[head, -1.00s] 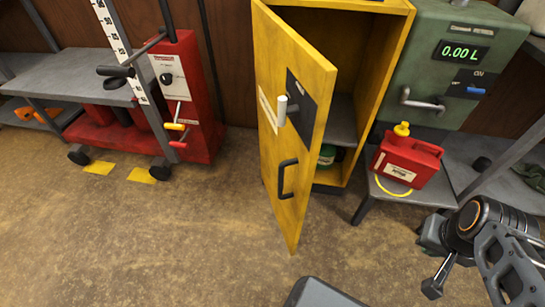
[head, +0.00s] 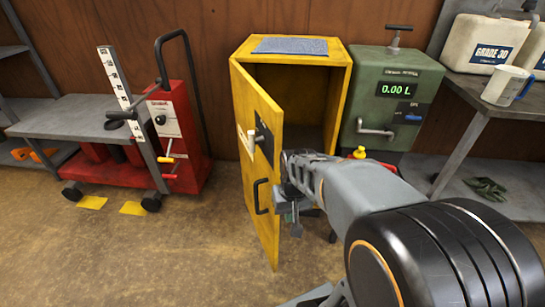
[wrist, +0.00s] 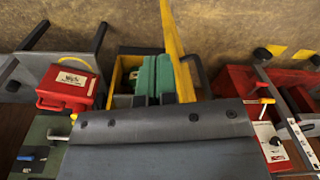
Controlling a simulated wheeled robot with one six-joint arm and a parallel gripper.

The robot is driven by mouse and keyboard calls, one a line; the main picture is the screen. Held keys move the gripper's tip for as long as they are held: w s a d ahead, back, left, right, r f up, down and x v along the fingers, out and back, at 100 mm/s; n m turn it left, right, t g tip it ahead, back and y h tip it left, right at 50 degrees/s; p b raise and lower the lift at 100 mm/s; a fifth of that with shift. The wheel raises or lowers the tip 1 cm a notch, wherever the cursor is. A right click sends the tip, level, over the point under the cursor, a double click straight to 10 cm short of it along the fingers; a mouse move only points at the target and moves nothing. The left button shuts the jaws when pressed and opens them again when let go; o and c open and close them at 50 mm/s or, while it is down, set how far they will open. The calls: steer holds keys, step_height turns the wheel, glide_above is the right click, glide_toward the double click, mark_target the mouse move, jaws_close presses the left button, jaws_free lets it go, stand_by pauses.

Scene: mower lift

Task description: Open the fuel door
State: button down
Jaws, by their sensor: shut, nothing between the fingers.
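The yellow fuel door (head: 258,165) stands partly open, hinged at the left of its yellow cabinet (head: 342,90). It carries a black handle (head: 261,197) and a white knob on its outer face. My gripper (head: 293,212) is in front of the cabinet opening, just right of the door's free edge, on its inner side; the arm hides part of the opening. In the wrist view the shut, empty green fingers (wrist: 155,78) lie close beside the door (wrist: 178,50), seen nearly edge-on. Whether they touch it I cannot tell.
A green pump unit (head: 395,85) reading 0.00 L stands right of the cabinet. A red fuel can (wrist: 72,84) sits beside the opening. A red lift (head: 180,125) stands to the left. The floor (head: 180,255) before the door's left is clear.

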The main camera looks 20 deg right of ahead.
steer(key=w+d+r+n+y+p, duration=0.1)
steer(key=w+d+r+y+p, duration=0.3)
steer(key=w+d+p, duration=0.35)
steer(key=w+d+r+y+p, duration=0.5)
steer(key=w+d+p, duration=0.1)
steer(key=d+p, duration=0.25)
steer(key=a+f+n, duration=0.1)
steer(key=a+f, duration=0.5)
steer(key=a, duration=0.5)
steer(key=shift+a+f+b, duration=0.15)
steer(key=shift+a+b, duration=0.15)
steer(key=shift+b, duration=0.05)
